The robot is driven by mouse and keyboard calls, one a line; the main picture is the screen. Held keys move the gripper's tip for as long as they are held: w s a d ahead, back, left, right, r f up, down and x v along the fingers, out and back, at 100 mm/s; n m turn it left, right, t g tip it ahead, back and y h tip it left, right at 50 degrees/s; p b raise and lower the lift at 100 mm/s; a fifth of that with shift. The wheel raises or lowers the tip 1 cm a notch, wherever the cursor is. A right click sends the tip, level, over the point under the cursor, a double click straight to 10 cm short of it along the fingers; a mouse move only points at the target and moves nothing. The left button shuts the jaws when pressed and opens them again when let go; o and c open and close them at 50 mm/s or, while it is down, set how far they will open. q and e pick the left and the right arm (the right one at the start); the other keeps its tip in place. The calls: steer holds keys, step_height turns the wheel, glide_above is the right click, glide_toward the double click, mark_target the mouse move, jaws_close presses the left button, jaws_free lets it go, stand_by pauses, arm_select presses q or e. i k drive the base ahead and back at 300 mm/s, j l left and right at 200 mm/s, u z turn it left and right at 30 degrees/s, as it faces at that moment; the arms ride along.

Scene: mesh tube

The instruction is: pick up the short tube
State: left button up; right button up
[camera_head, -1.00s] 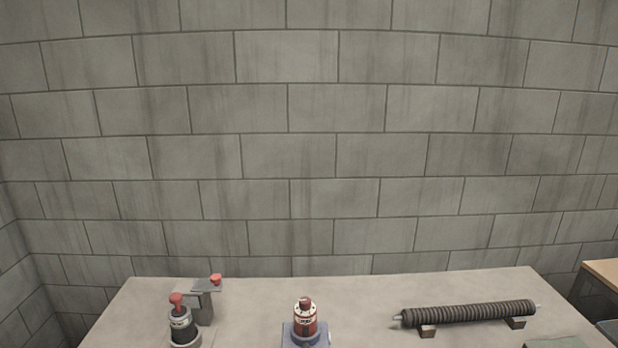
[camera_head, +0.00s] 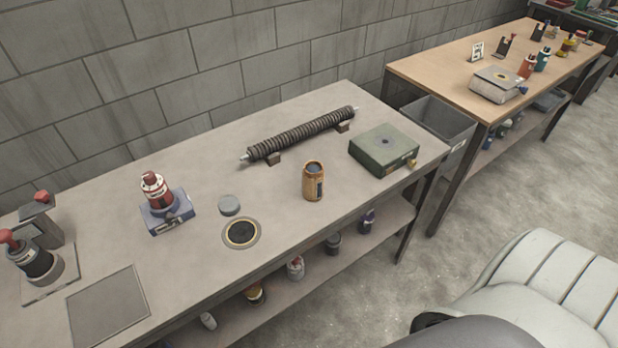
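A short upright orange-brown tube (camera_head: 313,184) with a dark opening at its top stands on the grey table (camera_head: 192,262), near the front edge and right of the table's middle. It looks like the short tube, though I cannot be sure. A long dark ribbed tube (camera_head: 302,135) lies behind it on two small brown supports. Neither of my grippers is in view.
A green box (camera_head: 384,150) stands right of the short tube. A round dark-centred disc (camera_head: 241,233), a grey cap (camera_head: 229,205) and a red-and-white bottle (camera_head: 156,190) on a blue base stand to the left. A wooden table (camera_head: 440,72) stands at the upper right, beyond a grey bin (camera_head: 437,122).

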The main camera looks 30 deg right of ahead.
mark_target(313, 182)
steer(key=z, duration=1.9)
steer(key=i+j, duration=0.1)
steer(key=i, duration=0.5)
steer(key=l+u, duration=0.3)
steer(key=l, duration=0.35)
steer(key=k+l+u, duration=0.1)
steer(key=l+u, duration=0.2)
steer(key=l, duration=0.35)
steer(key=u, duration=1.15)
